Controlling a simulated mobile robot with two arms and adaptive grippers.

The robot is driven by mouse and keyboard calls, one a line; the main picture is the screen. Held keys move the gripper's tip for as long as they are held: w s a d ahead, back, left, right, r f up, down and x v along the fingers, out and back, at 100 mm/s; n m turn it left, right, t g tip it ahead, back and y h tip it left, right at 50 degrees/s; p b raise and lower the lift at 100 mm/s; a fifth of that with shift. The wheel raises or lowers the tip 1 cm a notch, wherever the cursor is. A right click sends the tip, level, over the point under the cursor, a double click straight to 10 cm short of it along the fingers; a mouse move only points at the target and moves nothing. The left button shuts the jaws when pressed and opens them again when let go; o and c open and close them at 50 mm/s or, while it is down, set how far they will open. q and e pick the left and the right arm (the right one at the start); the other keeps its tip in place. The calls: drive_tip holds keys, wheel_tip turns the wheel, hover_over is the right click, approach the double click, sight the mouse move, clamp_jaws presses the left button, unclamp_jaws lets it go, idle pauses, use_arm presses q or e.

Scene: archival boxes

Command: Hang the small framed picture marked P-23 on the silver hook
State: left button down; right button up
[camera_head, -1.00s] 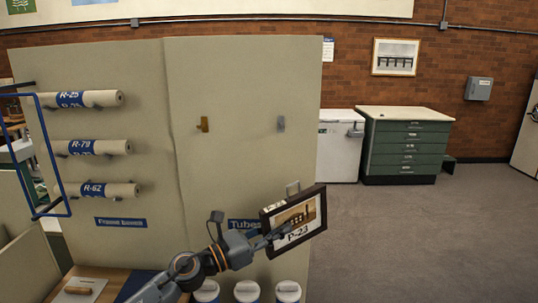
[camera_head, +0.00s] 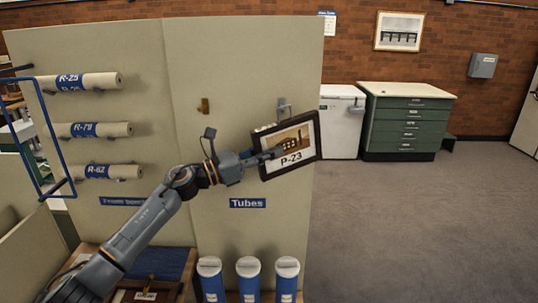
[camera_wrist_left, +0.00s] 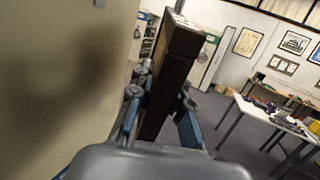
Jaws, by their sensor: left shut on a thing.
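The small dark-framed picture marked P-23 (camera_head: 301,134) is held in front of the beige panel, tilted a little in the head view. My left gripper (camera_head: 272,154) is shut on its left side. In the left wrist view the frame (camera_wrist_left: 166,85) stands edge-on between the two fingers (camera_wrist_left: 158,118). The silver hook (camera_head: 282,106) is on the panel just above the frame's top edge; its lower part is close to or behind the frame, and I cannot tell if they touch. A brass hook (camera_head: 205,105) is further left. My right gripper is not in view.
Rolls on pegs (camera_head: 90,130) and a blue wire frame (camera_head: 40,135) are at the left. Several blue tubes with white caps (camera_head: 248,280) stand below the "Tubes" label (camera_head: 248,203). A green drawer cabinet (camera_head: 405,125) stands at the right, with clear floor before it.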

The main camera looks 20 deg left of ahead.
use_arm(q)
drive_tip(key=shift+w, duration=0.15)
drive_tip(key=shift+r, duration=0.1)
idle(0.8)
drive_tip(key=shift+b, duration=0.5)
drive_tip(key=shift+w+a+b, duration=0.25)
drive_tip(key=shift+w+b, duration=0.25)
drive_tip(key=shift+w, duration=0.1)
drive_tip(key=shift+w+a+b, duration=0.2)
drive_tip(key=shift+w+b, duration=0.45)
drive_tip(key=shift+w, duration=0.1)
drive_tip(key=shift+w+a+b, duration=0.2)
drive_tip(key=shift+w+b, duration=0.4)
drive_tip(key=shift+w, duration=0.15)
idle(0.9)
drive_tip(key=shift+b, duration=0.3)
idle(0.8)
drive_tip(key=shift+f+b, duration=0.65)
drive_tip(key=shift+b, duration=0.15)
idle(0.4)
idle(0.4)
drive_tip(key=c, duration=1.2)
unclamp_jaws()
